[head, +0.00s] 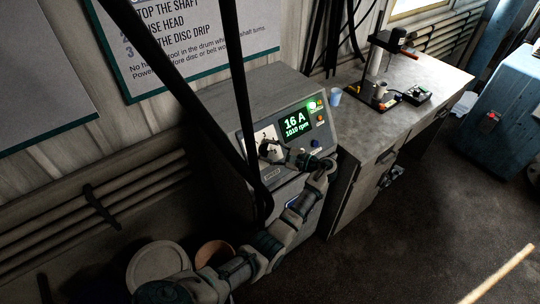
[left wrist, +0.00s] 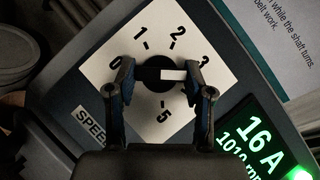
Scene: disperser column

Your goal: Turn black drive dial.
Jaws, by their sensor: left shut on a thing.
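The black drive dial (left wrist: 158,74) sits in the middle of a white scale plate (left wrist: 150,30) marked 0, 1, 2, 3 and 5, above a SPEED label. Its white pointer bar points right in the left wrist view, below the 3, toward a part of the scale hidden by a finger. My left gripper (left wrist: 159,80) is shut on the dial, one finger on each side. In the head view my left gripper (head: 270,151) is at the white plate on the grey cabinet's front, covering much of the dial. My right gripper is not in view.
The green display (head: 296,124) beside the dial reads 16 A and 1010 rpm. A lit green button and a blue knob (head: 316,143) are at its right. Dark hoses cross in front of the cabinet (head: 262,92). A workbench (head: 395,125) with a stand is at right.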

